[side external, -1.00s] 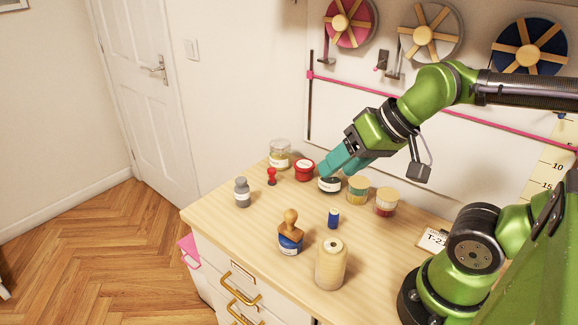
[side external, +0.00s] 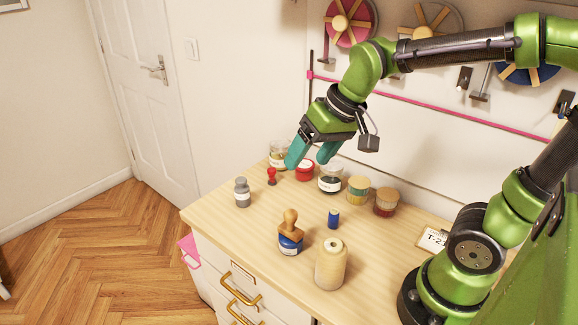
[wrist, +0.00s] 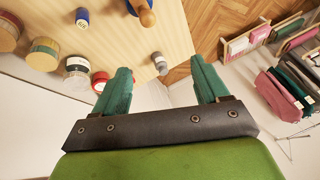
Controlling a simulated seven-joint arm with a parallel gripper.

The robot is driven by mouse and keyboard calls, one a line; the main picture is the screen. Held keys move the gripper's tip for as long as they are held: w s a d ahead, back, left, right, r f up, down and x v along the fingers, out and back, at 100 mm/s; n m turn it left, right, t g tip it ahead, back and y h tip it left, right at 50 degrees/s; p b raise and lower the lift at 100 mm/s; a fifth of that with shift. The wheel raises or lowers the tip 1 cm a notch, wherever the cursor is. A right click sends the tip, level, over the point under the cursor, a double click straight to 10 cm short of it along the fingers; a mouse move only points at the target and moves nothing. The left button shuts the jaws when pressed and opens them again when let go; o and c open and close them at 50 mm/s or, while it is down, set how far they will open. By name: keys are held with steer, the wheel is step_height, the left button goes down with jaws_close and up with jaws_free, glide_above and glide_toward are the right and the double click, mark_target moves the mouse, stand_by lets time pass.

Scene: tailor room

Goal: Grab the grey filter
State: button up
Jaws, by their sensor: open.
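A small grey bottle-shaped object (side external: 242,193) with a pale label stands upright near the left front edge of the wooden top; it is the only grey item there, and I cannot tell for sure that it is the filter. It also shows in the wrist view (wrist: 159,63), between and beyond my fingertips. My gripper (side external: 308,159) has teal fingers spread apart and empty. It hangs above the back row of jars, to the right of and higher than the grey object, not touching it.
A small red item (side external: 272,176) stands between the grey object and the red jar (side external: 305,171). More jars line the back. A wooden-handled stamp (side external: 290,236), a blue spool (side external: 333,218) and a beige thread cone (side external: 331,264) stand in front. The surface around the grey object is clear.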

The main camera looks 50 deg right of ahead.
steer(key=w+f+n+g, duration=0.1)
steer(key=w+n+g, duration=0.15)
steer(key=w, duration=0.75)
steer(key=n+g+h, duration=0.2)
steer(key=n, duration=0.7)
glide_above(240, 179)
step_height(240, 179, down, 4)
steer(key=shift+m, duration=0.25)
steer(key=f, duration=1)
steer(key=shift+s+a, duration=0.25)
steer(key=shift+a, duration=0.1)
steer(key=shift+w+d+f, duration=0.1)
steer(key=shift+d+f, duration=0.05)
steer(key=shift+f, duration=1.25)
steer(key=shift+w+d+f, duration=0.1)
steer(key=shift+d+f, duration=0.05)
steer(key=shift+f, duration=1.25)
steer(key=c, duration=1.2)
